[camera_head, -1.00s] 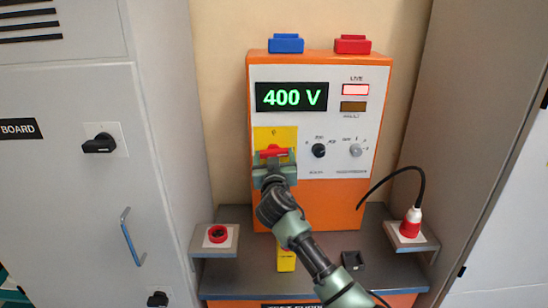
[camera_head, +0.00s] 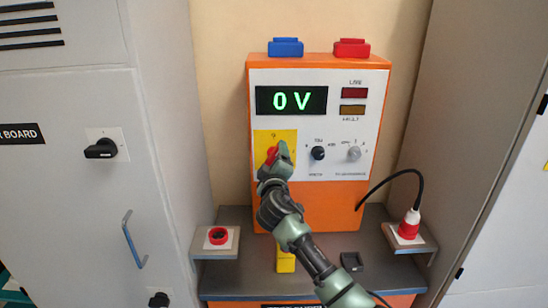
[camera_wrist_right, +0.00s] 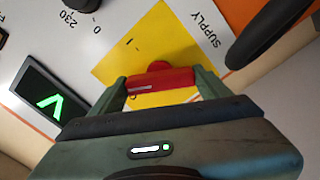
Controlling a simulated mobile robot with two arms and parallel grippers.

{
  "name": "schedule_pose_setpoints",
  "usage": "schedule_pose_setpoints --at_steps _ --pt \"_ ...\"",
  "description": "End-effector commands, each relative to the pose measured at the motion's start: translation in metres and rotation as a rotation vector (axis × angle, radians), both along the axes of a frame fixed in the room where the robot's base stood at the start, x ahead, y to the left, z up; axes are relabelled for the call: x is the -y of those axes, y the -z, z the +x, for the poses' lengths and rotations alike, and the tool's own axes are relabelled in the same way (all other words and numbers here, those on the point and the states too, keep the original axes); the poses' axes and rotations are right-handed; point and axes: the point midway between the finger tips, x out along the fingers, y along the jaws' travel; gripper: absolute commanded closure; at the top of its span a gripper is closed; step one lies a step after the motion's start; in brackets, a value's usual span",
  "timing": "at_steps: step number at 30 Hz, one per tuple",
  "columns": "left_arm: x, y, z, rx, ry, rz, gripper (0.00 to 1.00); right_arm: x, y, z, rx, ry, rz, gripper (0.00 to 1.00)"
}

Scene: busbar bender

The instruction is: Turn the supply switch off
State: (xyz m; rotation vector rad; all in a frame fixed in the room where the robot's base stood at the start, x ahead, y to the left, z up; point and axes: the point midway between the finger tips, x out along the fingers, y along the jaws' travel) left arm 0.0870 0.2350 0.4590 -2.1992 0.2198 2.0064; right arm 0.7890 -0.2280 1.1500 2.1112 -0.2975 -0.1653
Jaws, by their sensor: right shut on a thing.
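The red supply switch handle (camera_head: 271,154) sits on a yellow plate (camera_head: 289,136) on the front of the orange and white supply unit (camera_head: 325,207). My right gripper (camera_head: 281,156) is at the switch and partly hides it in the head view. In the right wrist view the red handle (camera_wrist_right: 160,80) lies between the two green fingers of my right gripper (camera_wrist_right: 158,88), which is shut on it. The unit's display (camera_head: 291,100) reads 0 V. The LIVE lamp (camera_head: 354,93) is dark red, unlit. My left gripper is not in view.
Two knobs, one black (camera_head: 318,153) and one grey (camera_head: 354,154), are right of the switch. A black cable (camera_head: 398,171) runs to a red and white plug (camera_head: 409,224) on the right shelf. A grey cabinet (camera_head: 75,190) stands at left.

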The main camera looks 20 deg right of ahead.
Motion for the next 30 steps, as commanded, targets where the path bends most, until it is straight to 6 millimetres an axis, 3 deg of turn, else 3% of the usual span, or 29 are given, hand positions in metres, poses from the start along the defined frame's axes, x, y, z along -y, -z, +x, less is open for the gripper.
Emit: schedule_pose_setpoints --at_steps 15,30 --pt "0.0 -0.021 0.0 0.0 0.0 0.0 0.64 0.0 0.0 0.0 -0.12 -0.001 -0.41 0.63" --pt "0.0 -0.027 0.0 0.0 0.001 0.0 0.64 -0.001 0.002 0.0 -0.161 -0.002 -0.549 0.63"
